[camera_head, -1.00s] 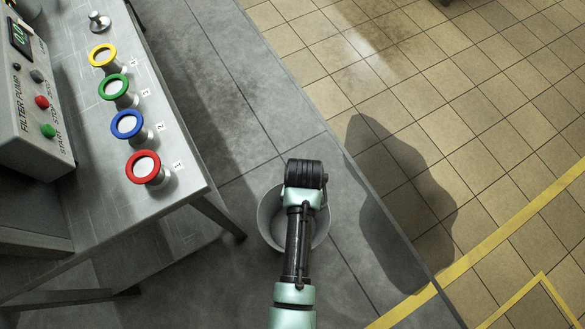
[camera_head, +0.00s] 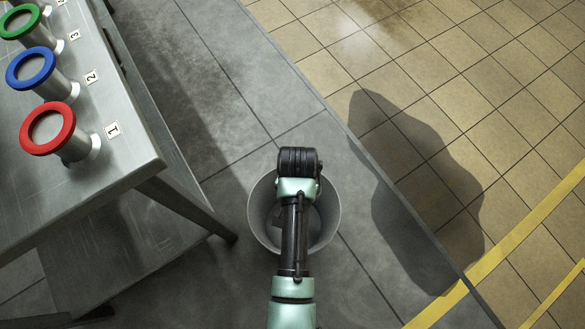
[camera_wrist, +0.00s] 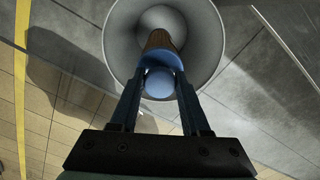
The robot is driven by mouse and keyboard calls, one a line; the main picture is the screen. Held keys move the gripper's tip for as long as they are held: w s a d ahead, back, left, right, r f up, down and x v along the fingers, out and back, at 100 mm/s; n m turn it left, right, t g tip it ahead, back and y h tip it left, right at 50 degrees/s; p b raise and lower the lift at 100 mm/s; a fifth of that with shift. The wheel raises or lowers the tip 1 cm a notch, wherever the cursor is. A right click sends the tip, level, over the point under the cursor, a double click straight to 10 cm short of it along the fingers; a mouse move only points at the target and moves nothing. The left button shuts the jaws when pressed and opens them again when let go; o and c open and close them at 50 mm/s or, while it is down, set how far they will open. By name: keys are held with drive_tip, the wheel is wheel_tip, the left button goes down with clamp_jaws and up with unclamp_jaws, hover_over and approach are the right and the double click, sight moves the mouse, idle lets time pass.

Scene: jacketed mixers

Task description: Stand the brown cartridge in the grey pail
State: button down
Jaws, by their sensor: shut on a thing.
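The grey pail (camera_head: 330,222) stands on the grey floor under my arm, and its open mouth also shows in the wrist view (camera_wrist: 207,40). The brown cartridge (camera_wrist: 161,41) has a blue end (camera_wrist: 159,84) facing the wrist camera. My gripper (camera_wrist: 160,66) is shut on the cartridge near this blue end. The cartridge points down toward the inside of the pail. I cannot tell how deep its far end is or whether it touches the bottom. In the head view my own arm hides the cartridge and the gripper's fingers.
A steel table (camera_head: 110,165) stands at the left, with red (camera_head: 47,128), blue (camera_head: 30,68) and green (camera_head: 20,22) ringed posts; its leg (camera_head: 190,207) comes near the pail. Open tiled floor (camera_head: 480,90) with yellow lines lies to the right.

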drive_tip(key=shift+m, duration=0.5)
drive_tip(key=f+b, duration=0.4)
drive_tip(key=f, duration=0.2)
drive_tip(key=w+f+b, duration=0.1)
drive_tip(key=f+b, duration=0.3)
drive_tip(key=f, duration=0.1)
drive_tip(key=f+b, duration=0.5)
drive_tip(key=f, duration=0.1)
drive_tip(key=shift+w+a+f, duration=0.15)
drive_tip(key=shift+a+f, duration=0.05)
drive_tip(key=shift+f, duration=0.15)
drive_tip(key=shift+f, duration=0.15)
drive_tip(key=shift+c, duration=1.9)
unclamp_jaws()
wheel_tip(320, 180, up, 12)
drive_tip(key=p, duration=0.6)
drive_tip(key=shift+p, duration=0.35)
